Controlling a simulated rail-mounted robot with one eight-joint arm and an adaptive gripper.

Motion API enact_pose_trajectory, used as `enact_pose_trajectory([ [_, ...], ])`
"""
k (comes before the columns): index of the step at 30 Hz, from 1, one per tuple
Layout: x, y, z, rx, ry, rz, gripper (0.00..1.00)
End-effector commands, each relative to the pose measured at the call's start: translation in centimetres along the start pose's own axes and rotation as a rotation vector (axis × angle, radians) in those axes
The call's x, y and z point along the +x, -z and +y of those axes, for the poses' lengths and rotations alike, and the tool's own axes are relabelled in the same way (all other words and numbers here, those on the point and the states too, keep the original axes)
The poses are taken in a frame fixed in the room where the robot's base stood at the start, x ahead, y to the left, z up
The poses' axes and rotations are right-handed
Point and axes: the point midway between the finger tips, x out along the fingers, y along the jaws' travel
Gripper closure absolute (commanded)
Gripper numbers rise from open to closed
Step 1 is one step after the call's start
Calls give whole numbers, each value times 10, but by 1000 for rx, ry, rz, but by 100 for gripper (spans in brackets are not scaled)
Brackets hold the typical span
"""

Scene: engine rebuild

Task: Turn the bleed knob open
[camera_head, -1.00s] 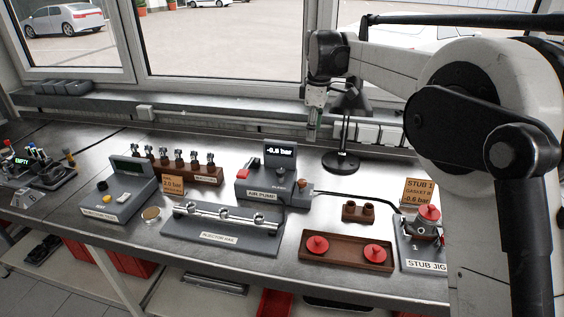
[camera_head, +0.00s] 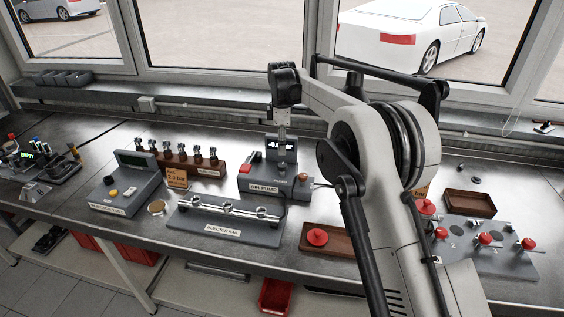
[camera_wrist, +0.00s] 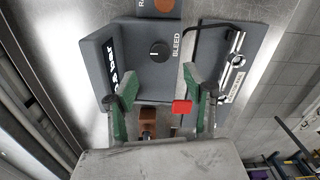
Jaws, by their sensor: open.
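The bleed knob (camera_wrist: 160,51) is round and black with a white pointer mark, on the grey face of the air pump (camera_wrist: 162,78), beside the word BLEED. In the wrist view its pointer faces left. My gripper (camera_wrist: 163,92) is open and empty; its two green-padded fingers are spread over the pump, pointing toward the knob but apart from it. In the head view the air pump (camera_head: 262,188) stands mid-bench, and my gripper (camera_head: 283,135) hangs down in front of its display, partly hiding the readout. The knob is too small there to read its angle.
A red switch (camera_wrist: 182,106) sits close to the right finger in the wrist view. The injector rail (camera_head: 225,222) lies in front of the pump. A wooden tray with a red knob-like part (camera_head: 317,237) is to the right. My arm hides part of the right bench.

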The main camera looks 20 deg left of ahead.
Motion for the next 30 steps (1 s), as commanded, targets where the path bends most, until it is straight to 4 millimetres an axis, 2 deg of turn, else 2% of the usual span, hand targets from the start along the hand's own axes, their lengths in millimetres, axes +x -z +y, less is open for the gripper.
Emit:
enact_pose_trajectory([
  [9, 56, 0, 0, 1, 0, 0, 53],
  [15, 77, 0, 0, 1, 0, 0, 53],
  [27, 84, 0, 0, 1, 0, 0, 53],
  [30, 84, 0, 0, 1, 0, 0, 66],
])
